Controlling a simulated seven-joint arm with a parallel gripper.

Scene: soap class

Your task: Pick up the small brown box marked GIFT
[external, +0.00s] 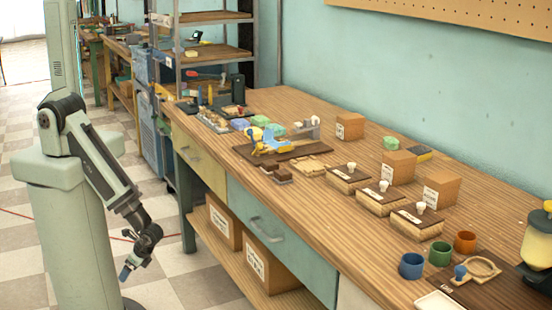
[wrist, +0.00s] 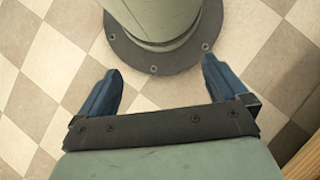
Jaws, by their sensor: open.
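Three small brown boxes stand on the wooden workbench (external: 330,215) in the external view: one near the wall at the back (external: 350,126), one in the middle (external: 398,168) and one further right (external: 441,189). They have small pale labels, too small to read, so I cannot tell which is marked GIFT. My gripper (external: 126,271) hangs low beside my base, left of the workbench and below its top, far from these boxes. In the wrist view my gripper (wrist: 159,72) has its two blue fingers wide apart with nothing between them. No box shows there.
Two larger brown boxes (external: 268,265) sit on the shelf under the bench. Wooden trays with white cups (external: 384,187), colored cups (external: 439,253) and a yellow-blue object (external: 268,139) stand on top. The drawer fronts (external: 262,230) face my arm. Checkered floor (wrist: 50,65) is open around my base.

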